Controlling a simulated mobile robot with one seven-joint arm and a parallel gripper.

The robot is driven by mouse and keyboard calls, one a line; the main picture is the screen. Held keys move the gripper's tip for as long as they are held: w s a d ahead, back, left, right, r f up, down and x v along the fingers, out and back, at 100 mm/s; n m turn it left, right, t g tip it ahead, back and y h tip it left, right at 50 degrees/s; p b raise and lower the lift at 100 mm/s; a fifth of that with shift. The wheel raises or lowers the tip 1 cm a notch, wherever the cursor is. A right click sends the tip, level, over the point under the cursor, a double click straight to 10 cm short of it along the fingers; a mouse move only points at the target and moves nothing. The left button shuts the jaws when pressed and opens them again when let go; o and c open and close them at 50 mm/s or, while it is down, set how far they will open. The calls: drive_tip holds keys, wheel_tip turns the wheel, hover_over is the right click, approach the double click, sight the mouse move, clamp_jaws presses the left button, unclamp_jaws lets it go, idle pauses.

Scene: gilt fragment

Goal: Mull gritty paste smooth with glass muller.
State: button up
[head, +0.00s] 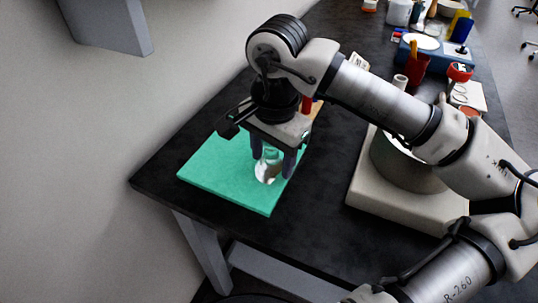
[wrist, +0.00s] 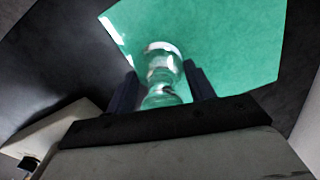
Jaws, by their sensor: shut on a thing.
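The glass muller (head: 267,170) is clear and stands upright over the green slab (head: 207,178) near the table's left corner. My gripper (head: 272,160) points down and is shut on the muller, with one finger on each side. In the wrist view the muller (wrist: 160,70) shows between the two dark fingers (wrist: 160,90), against the green slab (wrist: 235,40). I cannot tell whether its base touches the slab. No paste can be made out; a pale patch by the slab's edge in the wrist view may be glare.
The dark table (head: 325,190) has a bare strip right of the slab. A pale block with a grey round vessel (head: 400,165) stands under my arm. Red cups (head: 416,68), bottles and a blue tray (head: 433,55) crowd the far end. The table's edge is close on the left.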

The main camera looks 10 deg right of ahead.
drive_tip(key=shift+w+a+f+b, duration=0.1)
drive_tip(key=shift+w+a+b, duration=0.05)
drive_tip(key=shift+w+a, duration=0.4)
drive_tip(key=shift+w+a+f+b, duration=0.15)
drive_tip(key=shift+w+a, duration=0.2)
drive_tip(key=shift+a, duration=0.45)
drive_tip(key=shift+w+a+r+b, duration=0.1)
drive_tip(key=shift+w+a+b, duration=0.05)
drive_tip(key=shift+w+a, duration=1)
drive_tip(key=shift+a, duration=0.3)
drive_tip(key=shift+w+a, duration=0.55)
drive_tip(key=shift+a, duration=0.3)
drive_tip(key=shift+r, duration=0.25)
drive_tip(key=shift+r+p, duration=1.85)
drive_tip(key=shift+r, duration=1.1)
